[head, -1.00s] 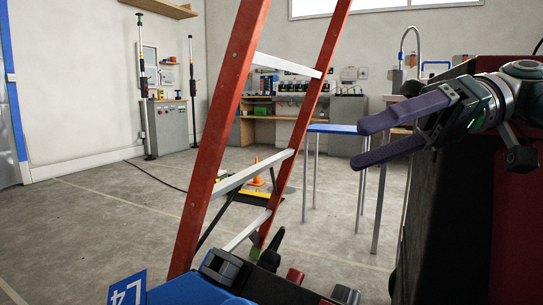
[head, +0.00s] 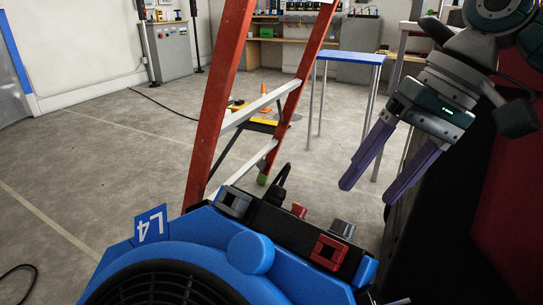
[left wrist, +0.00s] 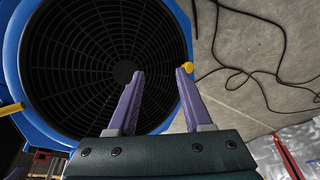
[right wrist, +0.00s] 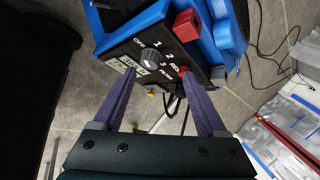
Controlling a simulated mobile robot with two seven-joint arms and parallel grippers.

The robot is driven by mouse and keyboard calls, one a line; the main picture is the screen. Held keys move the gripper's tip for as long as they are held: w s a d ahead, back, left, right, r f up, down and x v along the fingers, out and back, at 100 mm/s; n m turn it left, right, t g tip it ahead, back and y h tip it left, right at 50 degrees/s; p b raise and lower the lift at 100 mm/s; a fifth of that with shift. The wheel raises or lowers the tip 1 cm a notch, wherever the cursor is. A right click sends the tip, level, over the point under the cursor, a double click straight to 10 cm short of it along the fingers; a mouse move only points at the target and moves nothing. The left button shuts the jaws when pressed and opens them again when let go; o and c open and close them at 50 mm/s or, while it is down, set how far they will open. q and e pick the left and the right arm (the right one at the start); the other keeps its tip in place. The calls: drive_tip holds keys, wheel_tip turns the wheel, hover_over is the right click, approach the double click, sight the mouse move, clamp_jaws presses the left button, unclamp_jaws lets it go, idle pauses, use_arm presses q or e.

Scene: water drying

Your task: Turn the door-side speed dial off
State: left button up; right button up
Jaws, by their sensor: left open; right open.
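A blue air mover tagged L4 (head: 100,275) stands in the lower part of the head view, with a black control panel along its top edge. The panel carries a grey knob (head: 235,203) and another grey knob (head: 342,229). In the right wrist view a grey speed dial (right wrist: 151,57) sits among the marks OFF, 1, 2 and 3; its setting is too small to tell. My right gripper (head: 372,195) is open and empty, pointing down above the panel's right end. My left gripper (left wrist: 161,73) is open in front of the round black grille (left wrist: 95,60). I cannot tell which dial is door-side.
A red switch (head: 328,252) sits by the right knob. A red ladder (head: 222,100) stands just behind the air mover. A blue-topped table (head: 350,57) stands behind, and a dark red-and-black body (head: 480,200) fills the right. Black cable (left wrist: 265,70) lies on the floor.

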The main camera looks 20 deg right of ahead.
sight(347, 223)
drive_tip(key=m+h+p, duration=0.1)
drive_tip(key=s+a+m+t+h+p, duration=0.1)
drive_tip(key=m+h, duration=0.1)
drive_tip(key=s+a+m+t+h+p, duration=0.1)
drive_tip(key=m+h+p, duration=0.1)
drive_tip(key=shift+s+r, duration=0.2)
drive_tip(key=shift+r, duration=0.15)
use_arm(q)
wheel_tip(347, 223, up, 6)
use_arm(e)
drive_tip(key=shift+a+r+m+t, duration=0.1)
drive_tip(key=shift+a+m+t, duration=0.15)
drive_tip(key=shift+m+t, duration=0.15)
drive_tip(key=shift+a+f+h, duration=0.1)
drive_tip(key=shift+f+h, duration=0.15)
drive_tip(key=shift+h, duration=0.05)
drive_tip(key=b+x, duration=0.6)
drive_tip(key=x, duration=0.2)
drive_tip(key=shift+w+f, duration=0.15)
drive_tip(key=shift+f, duration=0.1)
drive_tip(key=shift+w+f, duration=0.3)
drive_tip(key=shift+f, duration=0.05)
use_arm(q)
wheel_tip(347, 223, down, 7)
drive_tip(key=shift+r, duration=0.15)
drive_tip(key=shift+a, duration=0.15)
use_arm(e)
clamp_jaws()
